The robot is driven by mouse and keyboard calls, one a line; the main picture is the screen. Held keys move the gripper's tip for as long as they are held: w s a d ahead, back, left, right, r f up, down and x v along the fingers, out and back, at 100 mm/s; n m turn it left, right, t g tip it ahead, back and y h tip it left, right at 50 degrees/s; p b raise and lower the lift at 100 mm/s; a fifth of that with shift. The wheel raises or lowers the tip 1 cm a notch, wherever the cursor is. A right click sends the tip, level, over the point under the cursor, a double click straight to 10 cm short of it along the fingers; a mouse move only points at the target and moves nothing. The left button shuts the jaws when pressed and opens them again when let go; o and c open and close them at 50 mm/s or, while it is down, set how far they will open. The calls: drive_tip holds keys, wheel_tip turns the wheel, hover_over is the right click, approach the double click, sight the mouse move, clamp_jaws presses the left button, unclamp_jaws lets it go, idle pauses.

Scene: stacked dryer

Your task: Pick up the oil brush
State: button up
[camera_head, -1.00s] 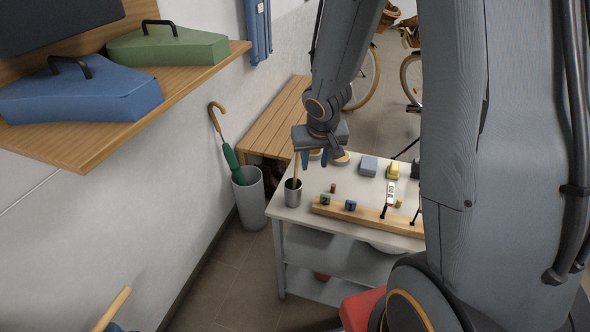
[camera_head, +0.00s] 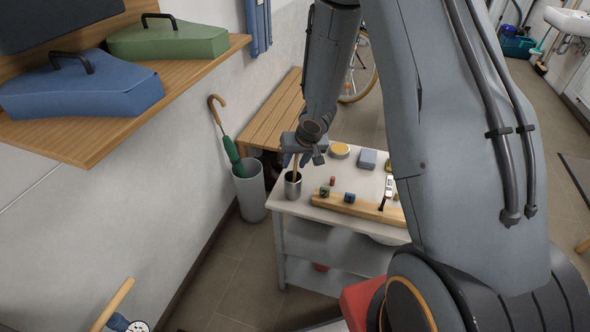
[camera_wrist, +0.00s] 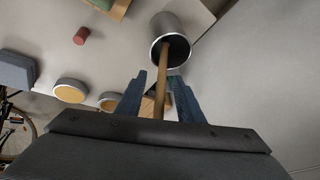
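The oil brush shows as a thin wooden handle (camera_wrist: 161,92) standing in a metal cup (camera_wrist: 171,42). Its lower end is hidden inside the cup. In the head view the cup (camera_head: 292,187) stands at the near left corner of the white table. My gripper (camera_wrist: 158,78) is just above the cup, with its blue fingers on either side of the handle. The fingers are apart, with a visible gap between the left finger and the handle. The head view shows my gripper (camera_head: 296,158) over the cup, partly hidden by its own wrist.
The white table (camera_head: 310,207) holds a wooden rail (camera_head: 368,206) with small blocks, a red cylinder (camera_wrist: 81,36), yellow-topped round tins (camera_wrist: 70,91) and a grey-blue block (camera_head: 367,159). A bin with a green umbrella (camera_head: 250,190) and a wooden bench (camera_head: 272,118) stand to the left.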

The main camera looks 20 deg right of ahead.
drive_tip(key=shift+x, duration=0.8)
drive_tip(key=shift+c, duration=0.6)
clamp_jaws()
drive_tip(key=shift+r, duration=0.1)
wheel_tip(320, 180, up, 10)
drive_tip(key=p, duration=0.7)
